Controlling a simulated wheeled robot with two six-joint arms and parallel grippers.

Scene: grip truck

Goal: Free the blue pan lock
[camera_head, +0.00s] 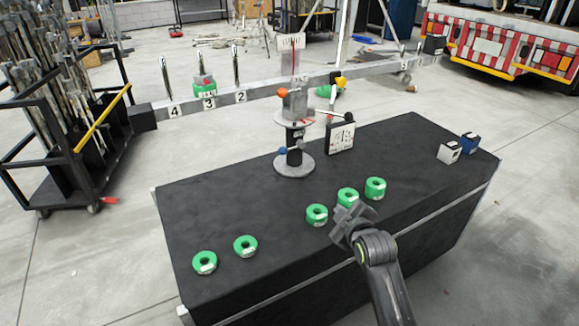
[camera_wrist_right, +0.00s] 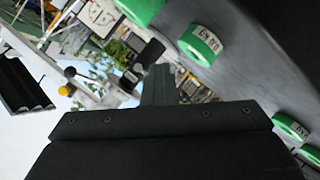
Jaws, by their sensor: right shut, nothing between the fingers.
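The pan lock has a small blue knob (camera_head: 283,150) on the post just above its round grey base (camera_head: 294,167), on the black table. Higher up, an orange knob (camera_head: 282,93), a yellow knob (camera_head: 341,82) and a black knob (camera_head: 348,117) stick out around the grey head of the stand. My right gripper (camera_head: 349,212) is shut and empty, low over the front of the table beside the green rings, well apart from the blue knob. In the right wrist view my fingers (camera_wrist_right: 158,84) are together. I cannot make out the blue knob there. My left gripper is out of view.
Several green rings, such as one at the right (camera_head: 375,188), lie along the table's front. A long grey beam (camera_head: 262,94) with numbered pegs crosses above. A small display (camera_head: 339,136) stands right of the post. White (camera_head: 449,152) and blue (camera_head: 468,143) blocks sit at the right end.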

